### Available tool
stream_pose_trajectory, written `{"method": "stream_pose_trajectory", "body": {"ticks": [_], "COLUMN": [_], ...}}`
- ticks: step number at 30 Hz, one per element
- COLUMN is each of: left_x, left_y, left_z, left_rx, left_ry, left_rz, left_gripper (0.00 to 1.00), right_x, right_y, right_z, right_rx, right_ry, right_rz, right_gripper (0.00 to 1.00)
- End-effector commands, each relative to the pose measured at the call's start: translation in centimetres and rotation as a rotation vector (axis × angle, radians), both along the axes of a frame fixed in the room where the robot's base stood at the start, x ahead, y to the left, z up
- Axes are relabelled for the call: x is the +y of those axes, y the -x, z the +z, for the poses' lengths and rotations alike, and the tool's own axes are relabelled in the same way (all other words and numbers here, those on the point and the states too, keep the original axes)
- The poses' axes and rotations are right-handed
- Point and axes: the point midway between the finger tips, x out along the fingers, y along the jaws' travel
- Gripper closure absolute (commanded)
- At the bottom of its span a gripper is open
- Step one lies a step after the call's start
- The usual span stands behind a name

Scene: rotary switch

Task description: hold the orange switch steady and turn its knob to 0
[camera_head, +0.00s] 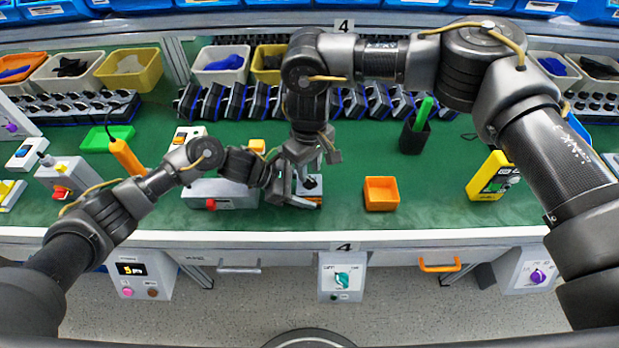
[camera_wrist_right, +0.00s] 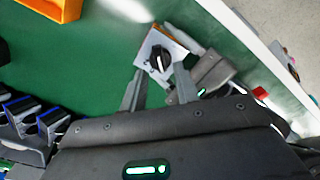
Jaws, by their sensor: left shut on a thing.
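The orange switch (camera_head: 314,184) stands on the green bench near the front edge, mostly hidden by my grippers in the head view. In the right wrist view its pale top plate (camera_wrist_right: 173,42) carries a black knob (camera_wrist_right: 158,59) with a white pointer mark; the dial marks are too small to read. My left gripper (camera_head: 300,197) is shut on the switch from its left side and also shows in the right wrist view (camera_wrist_right: 200,62). My right gripper (camera_head: 312,166) points down over the switch. In its wrist view the fingers (camera_wrist_right: 159,74) are apart, on either side of the knob.
A grey box with a red button (camera_head: 211,204) stands left of the switch, under my left arm. An orange open bin (camera_head: 381,193) is to the right. A yellow meter (camera_head: 490,176) and a dark pen cup (camera_head: 414,137) stand farther right. Bench between them is clear.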

Motion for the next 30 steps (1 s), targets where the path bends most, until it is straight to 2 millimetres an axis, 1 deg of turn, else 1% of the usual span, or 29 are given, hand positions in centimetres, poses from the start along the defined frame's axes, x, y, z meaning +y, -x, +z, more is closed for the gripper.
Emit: {"method": "stream_pose_trajectory", "body": {"ticks": [1,3,7,12,19,26,30], "left_x": [0.0,0.0,0.0,0.0,0.0,0.0,0.0], "left_y": [0.0,0.0,0.0,0.0,0.0,0.0,0.0], "left_z": [0.0,0.0,0.0,0.0,0.0,0.0,0.0], "left_rx": [0.0,0.001,0.001,0.001,0.001,0.001,0.001], "left_ry": [0.0,0.0,0.0,0.0,0.0,0.0,0.0], "left_rz": [0.0,-0.001,-0.001,-0.001,-0.001,-0.001,-0.001], "left_gripper": [0.66,0.66,0.66,0.66,0.66,0.66,0.66], "right_x": [0.0,0.0,0.0,0.0,0.0,0.0,0.0], "right_y": [0.1,0.1,0.0,0.0,0.0,0.0,0.0], "right_z": [-0.7,-1.3,-2.2,-2.6,-2.6,-2.6,-2.6], "right_rx": [0.003,0.002,0.001,0.0,0.0,0.0,0.0], "right_ry": [0.0,-0.001,0.0,0.0,0.0,0.0,0.0], "right_rz": [-0.001,-0.001,-0.001,0.0,0.0,0.0,0.0], "right_gripper": [0.69,0.69,0.69,0.69,0.69,0.99,1.0]}}
